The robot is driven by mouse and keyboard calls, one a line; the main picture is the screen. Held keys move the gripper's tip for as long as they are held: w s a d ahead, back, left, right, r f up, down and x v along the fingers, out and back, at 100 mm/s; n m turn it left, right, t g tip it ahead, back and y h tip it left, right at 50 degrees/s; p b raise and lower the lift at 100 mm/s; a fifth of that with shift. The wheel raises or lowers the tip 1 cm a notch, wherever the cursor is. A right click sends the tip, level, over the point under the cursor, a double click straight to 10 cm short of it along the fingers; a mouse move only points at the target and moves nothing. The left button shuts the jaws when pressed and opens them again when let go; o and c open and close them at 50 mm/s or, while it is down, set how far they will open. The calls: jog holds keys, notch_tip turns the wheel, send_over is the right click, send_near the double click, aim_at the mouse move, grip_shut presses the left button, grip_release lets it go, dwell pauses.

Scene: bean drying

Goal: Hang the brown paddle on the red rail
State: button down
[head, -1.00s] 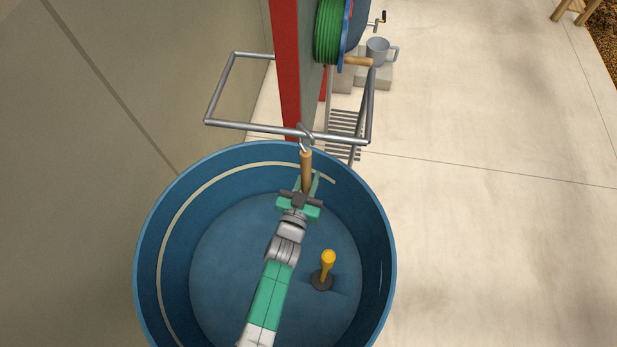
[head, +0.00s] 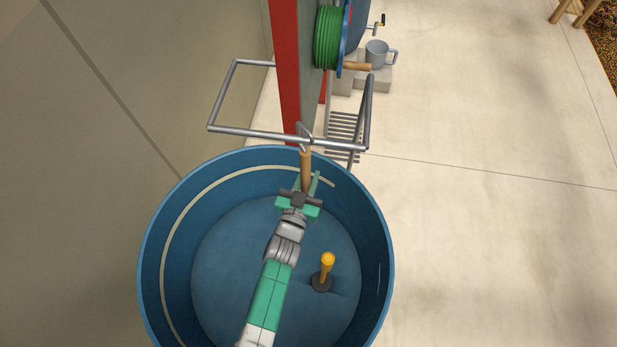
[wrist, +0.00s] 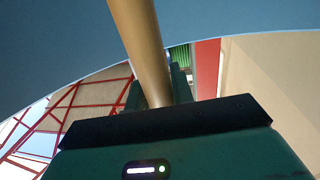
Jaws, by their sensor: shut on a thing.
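The brown paddle's wooden handle (head: 306,170) stands up from my gripper (head: 303,194), with a grey metal hook (head: 304,133) at its top. The hook overlaps a grey metal bar (head: 245,132) in the head view; I cannot tell whether they touch. My gripper is shut on the handle, inside the rim of the blue tub. In the wrist view the handle (wrist: 143,45) rises from my gripper (wrist: 158,100). The paddle's lower end is hidden. A red upright strip (head: 286,60) stands behind the bar; I see no other clear red rail in the head view.
The blue tub (head: 152,235) surrounds my arm. A yellow-handled tool (head: 327,265) with a dark base stands in it. A green hose reel (head: 327,38) and a grey mug (head: 377,53) are at the back. The floor at right is clear.

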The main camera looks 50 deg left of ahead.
jog(key=a, duration=0.6)
jog(key=shift+w, duration=0.3)
notch_tip(320, 180, down, 5)
jog(key=b, duration=0.4)
jog(key=shift+f+b, duration=0.15)
jog(key=shift+b, duration=0.15)
dwell(0.3)
